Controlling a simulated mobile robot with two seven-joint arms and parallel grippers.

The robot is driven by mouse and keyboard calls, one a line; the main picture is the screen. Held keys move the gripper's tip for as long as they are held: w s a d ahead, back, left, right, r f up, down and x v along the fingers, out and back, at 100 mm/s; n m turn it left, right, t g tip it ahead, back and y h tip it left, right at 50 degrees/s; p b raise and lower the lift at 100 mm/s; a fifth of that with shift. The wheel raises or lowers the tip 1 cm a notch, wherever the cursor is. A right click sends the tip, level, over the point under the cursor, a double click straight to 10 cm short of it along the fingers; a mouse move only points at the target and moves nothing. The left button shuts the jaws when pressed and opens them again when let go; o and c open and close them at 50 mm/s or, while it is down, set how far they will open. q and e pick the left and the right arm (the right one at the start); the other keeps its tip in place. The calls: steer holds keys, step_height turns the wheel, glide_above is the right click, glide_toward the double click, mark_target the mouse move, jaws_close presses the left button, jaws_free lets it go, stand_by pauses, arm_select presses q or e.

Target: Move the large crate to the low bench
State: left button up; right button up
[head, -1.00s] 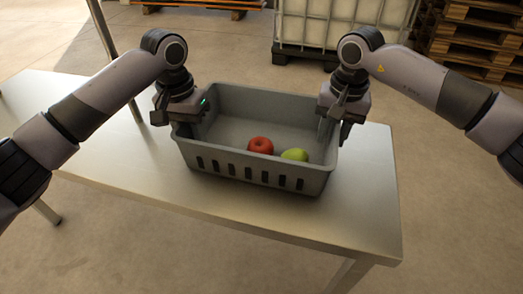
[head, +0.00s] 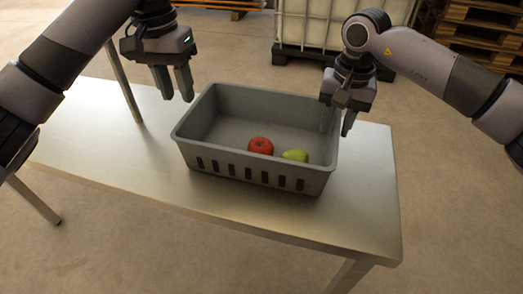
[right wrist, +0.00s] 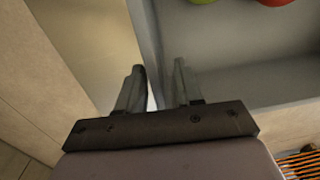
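The large crate (head: 250,172) is a grey, open-topped box with slots in its near wall. It stands level on a pale metal-topped bench (head: 110,165). A red apple (head: 260,146) and a green fruit (head: 295,155) lie inside it. My left gripper (head: 175,98) is open and empty, raised above the bench to the left of the crate and apart from it. My right gripper (head: 338,130) is open at the crate's right rim. In the right wrist view its fingers (right wrist: 155,85) are spread, with the crate wall (right wrist: 146,40) running between them.
Behind the bench, a white caged tank (head: 315,25) stands on a dark base. Stacked wooden pallets (head: 475,35) are at the back right. The bench top is clear left of the crate and along its front. Open concrete floor surrounds the bench.

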step_height(320, 180, up, 9)
steer(key=shift+d, duration=0.25)
steer(key=shift+s, duration=0.15)
stand_by(0.4)
